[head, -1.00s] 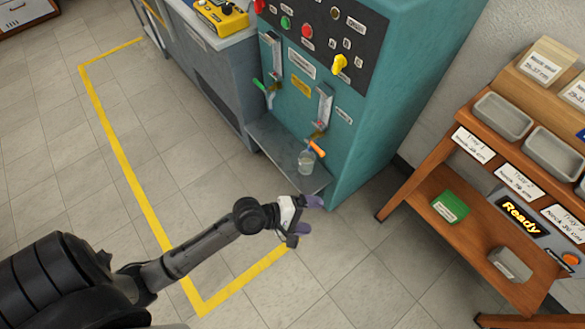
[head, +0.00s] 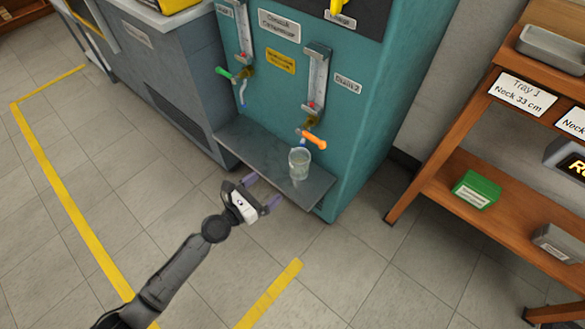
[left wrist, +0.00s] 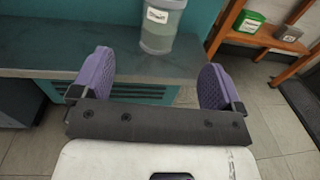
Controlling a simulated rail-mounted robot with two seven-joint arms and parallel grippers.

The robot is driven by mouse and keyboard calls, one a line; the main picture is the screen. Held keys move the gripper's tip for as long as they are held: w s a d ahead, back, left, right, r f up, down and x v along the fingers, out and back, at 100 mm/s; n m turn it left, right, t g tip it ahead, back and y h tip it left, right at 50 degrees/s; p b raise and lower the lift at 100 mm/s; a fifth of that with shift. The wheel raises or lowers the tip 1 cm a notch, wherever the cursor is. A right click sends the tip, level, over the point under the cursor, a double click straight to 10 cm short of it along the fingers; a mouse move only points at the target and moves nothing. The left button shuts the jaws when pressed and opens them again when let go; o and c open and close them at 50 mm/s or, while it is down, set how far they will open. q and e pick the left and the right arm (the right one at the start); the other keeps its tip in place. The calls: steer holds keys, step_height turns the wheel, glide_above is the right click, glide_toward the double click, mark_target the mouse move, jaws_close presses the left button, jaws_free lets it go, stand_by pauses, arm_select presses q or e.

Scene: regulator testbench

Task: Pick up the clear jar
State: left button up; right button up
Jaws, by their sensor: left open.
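The clear jar (head: 299,164) stands upright on the grey shelf (head: 232,140) of the teal machine, just below the orange-handled tap. In the left wrist view the jar (left wrist: 160,28) shows a white label and stands past the fingertips, between them sideways and slightly right of centre; its top is cut off. My left gripper (head: 263,190) is open and empty, in front of the shelf's edge, left of and nearer than the jar. Its purple finger pads (left wrist: 157,78) are spread wide and do not touch the jar. My right gripper is not in view.
The teal machine (head: 375,100) rises behind the shelf, with an orange-handled tap (head: 314,139) above the jar and a green-handled tap (head: 225,73) to the left. A wooden rack (head: 425,180) with a green box (head: 476,190) stands at right. The floor in front is clear.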

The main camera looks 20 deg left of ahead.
mark_target(292, 167)
arm_select(q)
steer(key=x, duration=0.7)
steer(key=shift+d+b, duration=0.1)
steer(key=shift+b, duration=0.2)
steer(key=shift+x, duration=0.85)
steer(key=b+x, duration=0.2)
steer(key=x, duration=0.1)
steer(key=shift+w+d, duration=0.15)
steer(key=shift+w+d+r, duration=0.1)
steer(key=shift+w+d, duration=0.15)
steer(key=shift+w, duration=0.35)
steer(key=shift+s, duration=0.1)
steer(key=c, duration=1.1)
steer(key=shift+r, duration=0.1)
